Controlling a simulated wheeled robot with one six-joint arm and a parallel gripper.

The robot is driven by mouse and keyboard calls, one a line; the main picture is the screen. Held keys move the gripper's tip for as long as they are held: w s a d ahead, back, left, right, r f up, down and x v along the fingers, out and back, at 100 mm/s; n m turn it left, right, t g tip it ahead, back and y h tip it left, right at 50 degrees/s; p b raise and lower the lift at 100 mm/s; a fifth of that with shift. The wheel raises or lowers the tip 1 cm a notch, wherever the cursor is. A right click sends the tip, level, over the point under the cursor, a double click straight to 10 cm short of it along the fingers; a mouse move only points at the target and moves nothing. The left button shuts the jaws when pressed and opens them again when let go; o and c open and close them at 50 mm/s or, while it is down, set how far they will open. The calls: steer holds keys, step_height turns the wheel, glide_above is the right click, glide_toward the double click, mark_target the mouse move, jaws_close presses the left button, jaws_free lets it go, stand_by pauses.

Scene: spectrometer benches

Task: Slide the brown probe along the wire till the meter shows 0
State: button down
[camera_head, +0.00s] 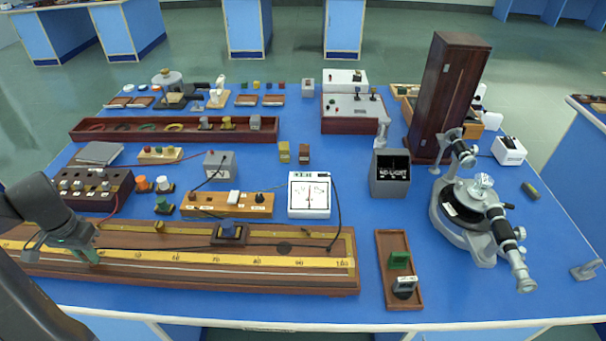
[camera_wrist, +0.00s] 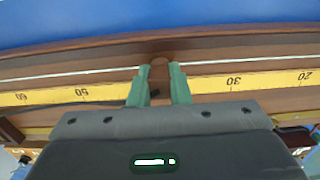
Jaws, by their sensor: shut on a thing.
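My gripper (camera_head: 88,254) is over the left part of the long wooden wire board (camera_head: 200,283). In the wrist view my gripper (camera_wrist: 160,80) has its two green fingers shut on the brown probe (camera_wrist: 160,72). The probe stands at the pale wire (camera_wrist: 100,74), near the 40 region of the yellow scale (camera_wrist: 202,84). I cannot tell whether its tip touches the wire. The head view hides the probe behind the fingers. The white meter (camera_head: 310,208) stands behind the board; its needle is too small to read surely.
A block with a blue knob (camera_head: 228,232) sits at the board's back edge. A wooden key strip (camera_head: 226,205) and a dark plug box (camera_head: 95,190) stand behind. A brown tray (camera_head: 381,266) and a spectrometer (camera_head: 468,215) are to the right. The board's top is mostly clear.

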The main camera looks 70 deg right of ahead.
steer(key=shift+a+f, duration=0.1)
steer(key=shift+f, duration=0.1)
steer(key=shift+w+a+r, duration=0.1)
steer(key=shift+w+a, duration=0.05)
steer(key=shift+w, duration=0.25)
stand_by(0.5)
steer(key=shift+s+f, duration=0.15)
steer(key=shift+f, duration=0.1)
stand_by(3.9)
steer(key=c, duration=1.4)
jaws_free()
steer(key=shift+c, duration=0.2)
steer(key=shift+o, duration=0.8)
steer(key=shift+w, duration=0.2)
step_height(320, 180, up, 14)
steer(key=shift+b, duration=0.35)
